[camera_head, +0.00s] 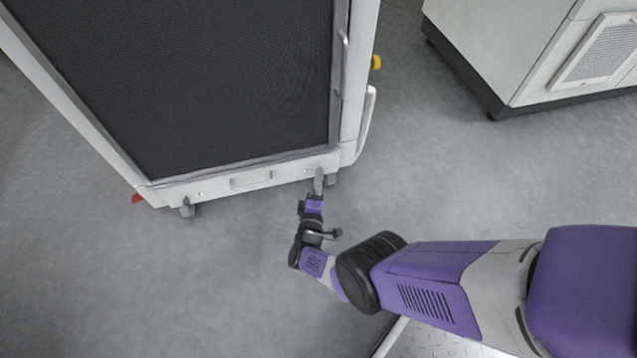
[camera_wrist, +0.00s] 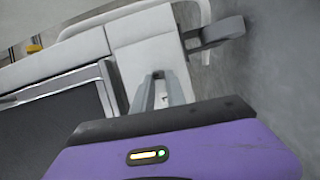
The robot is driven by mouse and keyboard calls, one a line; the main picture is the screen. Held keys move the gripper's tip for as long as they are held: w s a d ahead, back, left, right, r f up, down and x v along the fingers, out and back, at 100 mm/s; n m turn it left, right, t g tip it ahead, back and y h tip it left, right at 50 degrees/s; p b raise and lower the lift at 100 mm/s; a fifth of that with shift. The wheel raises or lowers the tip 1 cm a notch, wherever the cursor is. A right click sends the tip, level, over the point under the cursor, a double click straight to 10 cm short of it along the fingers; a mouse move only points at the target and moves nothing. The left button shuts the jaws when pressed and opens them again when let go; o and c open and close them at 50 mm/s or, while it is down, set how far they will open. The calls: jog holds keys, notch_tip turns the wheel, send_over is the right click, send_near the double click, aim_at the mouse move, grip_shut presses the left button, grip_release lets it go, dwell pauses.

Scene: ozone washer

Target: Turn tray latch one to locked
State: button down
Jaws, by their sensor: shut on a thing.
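The washer's tray front (camera_head: 250,181) is a pale edge strip below a dark mesh panel, seen from above in the head view. My gripper (camera_head: 318,183) is at the right end of this strip, and it also shows in the wrist view (camera_wrist: 161,88). Its two grey fingers are close together against the pale front. They are shut on a small grey tray latch (camera_wrist: 158,75), which they mostly hide. The latch's turn angle and any number on it cannot be made out.
A dark mesh panel (camera_head: 190,80) fills the washer's top. A white cabinet (camera_head: 500,45) stands at upper right. The grey floor in front is clear.

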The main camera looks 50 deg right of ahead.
jog(key=shift+f+n, duration=0.1)
jog(key=shift+n, duration=0.3)
jog(key=c, duration=1.3)
grip_release()
jog(key=shift+c, duration=0.2)
jog(key=p+v, duration=0.1)
jog(key=v, duration=0.6)
jog(key=shift+s+a, duration=0.25)
jog(key=shift+a, duration=0.05)
